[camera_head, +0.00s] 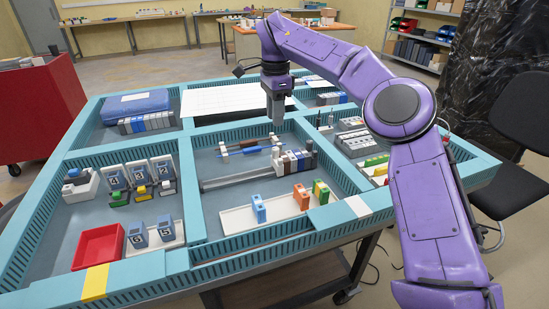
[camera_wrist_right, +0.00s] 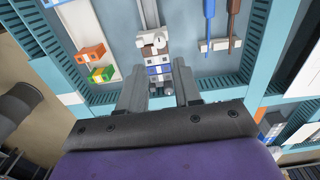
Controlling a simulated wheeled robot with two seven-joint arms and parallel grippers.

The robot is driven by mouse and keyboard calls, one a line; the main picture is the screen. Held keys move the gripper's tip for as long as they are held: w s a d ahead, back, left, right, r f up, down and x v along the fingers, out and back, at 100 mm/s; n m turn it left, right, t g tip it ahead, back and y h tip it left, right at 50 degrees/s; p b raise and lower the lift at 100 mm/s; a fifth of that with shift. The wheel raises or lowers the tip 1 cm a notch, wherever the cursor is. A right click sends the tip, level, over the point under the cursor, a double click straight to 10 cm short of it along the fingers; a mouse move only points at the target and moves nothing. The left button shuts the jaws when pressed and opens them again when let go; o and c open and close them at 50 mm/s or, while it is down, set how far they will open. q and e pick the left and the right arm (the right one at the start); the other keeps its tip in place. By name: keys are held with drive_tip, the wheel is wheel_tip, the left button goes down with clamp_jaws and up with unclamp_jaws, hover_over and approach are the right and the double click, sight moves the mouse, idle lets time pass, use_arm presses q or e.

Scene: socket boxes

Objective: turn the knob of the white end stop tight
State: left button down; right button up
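The white end stop (camera_wrist_right: 152,43) sits on the rail in the right wrist view, at the upper end of a short row of terminal blocks (camera_wrist_right: 160,72). In the head view the end stop (camera_head: 276,153) is a small pale piece at the left end of that row (camera_head: 292,160). My right gripper (camera_head: 277,121) points down above the back of the row. In the wrist view its two fingers (camera_wrist_right: 160,90) stand apart with the row showing between them, and nothing is held. I cannot tell the knob's turn. My left gripper is not in view.
Orange and green blocks (camera_head: 301,197) stand on a white strip in front of the rail. Blue and brown screwdrivers (camera_head: 243,150) lie behind it. Teal slotted walls (camera_head: 186,185) divide the compartments. A red bin (camera_head: 98,246) stands at the front left.

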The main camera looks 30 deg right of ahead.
sight(276, 148)
wheel_tip(276, 148, down, 10)
drive_tip(key=b, duration=0.3)
clamp_jaws()
